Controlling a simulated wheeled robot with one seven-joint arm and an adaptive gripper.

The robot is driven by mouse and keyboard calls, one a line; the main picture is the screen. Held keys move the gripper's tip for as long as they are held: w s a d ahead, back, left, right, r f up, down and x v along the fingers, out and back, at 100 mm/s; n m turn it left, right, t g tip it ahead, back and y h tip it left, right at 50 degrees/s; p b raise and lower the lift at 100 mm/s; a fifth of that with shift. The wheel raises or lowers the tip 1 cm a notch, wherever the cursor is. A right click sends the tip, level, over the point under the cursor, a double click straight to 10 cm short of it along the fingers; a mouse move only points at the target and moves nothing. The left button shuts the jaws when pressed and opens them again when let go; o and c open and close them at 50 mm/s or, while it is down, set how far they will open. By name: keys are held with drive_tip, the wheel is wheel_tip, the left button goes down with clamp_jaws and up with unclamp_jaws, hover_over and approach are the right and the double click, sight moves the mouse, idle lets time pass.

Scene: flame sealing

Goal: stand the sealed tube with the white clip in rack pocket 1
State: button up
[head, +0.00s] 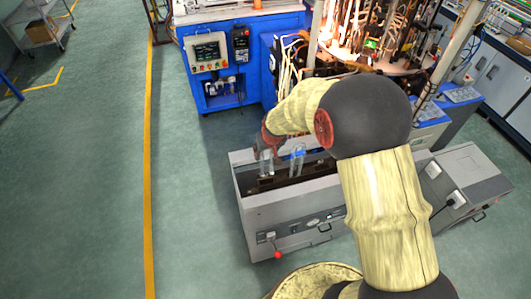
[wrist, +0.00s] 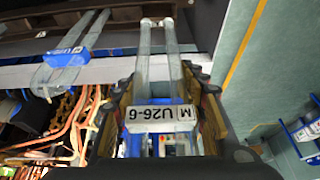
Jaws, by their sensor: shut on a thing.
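The tube with the white clip (wrist: 160,118) is a clear double-limbed glass tube (wrist: 145,62). The clip reads U26-6 with an M. My gripper (wrist: 168,92) is shut on this tube, with a finger on each side. The limbs point to the top of the wrist view, toward the grey rack's edge; whether they are inside a pocket I cannot tell. In the head view the tube (head: 265,165) shows at the left part of the rack (head: 262,222), below my gripper (head: 268,142). Pocket numbers are not legible.
A second glass tube with a blue clip (head: 298,149) stands in the rack just right of mine; it also shows in the wrist view (wrist: 68,55). A blue machine (head: 222,92) stands behind. Open green floor (head: 185,215) lies left of the rack.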

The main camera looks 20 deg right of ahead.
drive_tip(key=shift+f+b, duration=3)
drive_tip(key=shift+f, duration=1.9)
drive_tip(key=o, duration=1.2)
drive_tip(key=shift+o, duration=0.4)
drive_tip(key=v, duration=1.2)
drive_tip(key=shift+s, duration=0.1)
